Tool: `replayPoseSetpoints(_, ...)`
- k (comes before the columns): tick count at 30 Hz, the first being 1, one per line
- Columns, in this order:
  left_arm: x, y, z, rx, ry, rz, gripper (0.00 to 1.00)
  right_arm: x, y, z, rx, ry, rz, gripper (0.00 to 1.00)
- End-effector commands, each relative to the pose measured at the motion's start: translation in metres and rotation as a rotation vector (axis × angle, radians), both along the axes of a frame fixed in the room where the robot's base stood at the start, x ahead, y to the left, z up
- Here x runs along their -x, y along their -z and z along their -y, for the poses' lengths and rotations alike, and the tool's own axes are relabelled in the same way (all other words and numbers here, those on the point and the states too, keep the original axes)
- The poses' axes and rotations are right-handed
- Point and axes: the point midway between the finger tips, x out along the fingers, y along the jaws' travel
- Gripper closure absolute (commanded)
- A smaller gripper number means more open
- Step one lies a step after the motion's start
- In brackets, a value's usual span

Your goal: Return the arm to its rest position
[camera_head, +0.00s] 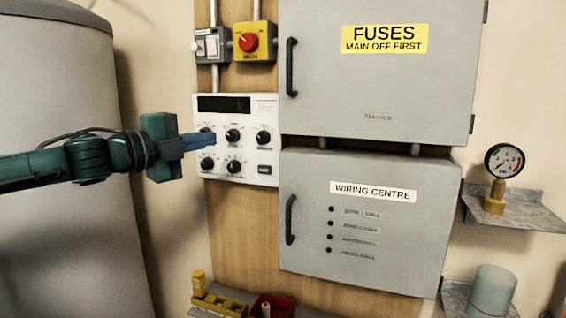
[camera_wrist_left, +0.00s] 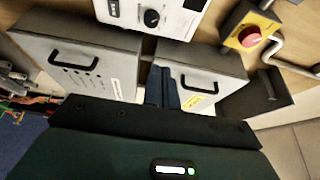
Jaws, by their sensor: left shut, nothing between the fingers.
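My left gripper (camera_head: 212,142) reaches in from the left in the head view. Its blue fingers are shut with nothing between them, and they show in front of the white control panel (camera_head: 240,104). The panel has a dark display (camera_head: 224,104) and several black knobs, one (camera_head: 232,136) just right of the fingertips. The upper-left knob is partly hidden by the fingers. I cannot tell whether the fingers touch the panel. In the left wrist view the closed fingers (camera_wrist_left: 163,86) point up between the two grey cabinets. My right gripper is not in view.
The grey fuse cabinet (camera_head: 385,90) and wiring centre cabinet (camera_head: 400,235) are right of the panel. A red stop button (camera_head: 248,42) is above it. A large grey tank (camera_head: 60,245) stands behind my left arm. A gauge (camera_head: 504,161) is at the right.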

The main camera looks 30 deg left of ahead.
Motion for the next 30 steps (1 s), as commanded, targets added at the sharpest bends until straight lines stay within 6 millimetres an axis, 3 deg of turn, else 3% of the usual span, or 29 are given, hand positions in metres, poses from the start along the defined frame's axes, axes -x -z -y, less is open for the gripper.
replayPoseSetpoints(6,-0.003,0.006,0.003,0.009,0.008,-0.009,1.0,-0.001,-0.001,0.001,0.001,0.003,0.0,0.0)
replayPoseSetpoints(8,-0.01,0.018,0.009,0.028,0.024,-0.03,1.0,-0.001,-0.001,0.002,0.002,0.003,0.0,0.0)
replayPoseSetpoints(10,-0.021,0.044,0.023,0.067,0.055,-0.071,1.0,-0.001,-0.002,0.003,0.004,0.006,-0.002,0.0)
replayPoseSetpoints(15,-0.045,0.145,0.078,0.243,0.147,-0.223,1.0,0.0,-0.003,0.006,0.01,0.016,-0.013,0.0)
replayPoseSetpoints(20,-0.04,0.24,0.132,0.449,0.182,-0.365,1.0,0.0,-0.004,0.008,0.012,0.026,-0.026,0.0)
replayPoseSetpoints(26,-0.003,0.34,0.193,0.734,0.134,-0.528,1.0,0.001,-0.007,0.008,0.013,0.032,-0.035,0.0)
replayPoseSetpoints(30,0.038,0.397,0.228,0.939,0.037,-0.637,1.0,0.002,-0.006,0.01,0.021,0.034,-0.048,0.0)
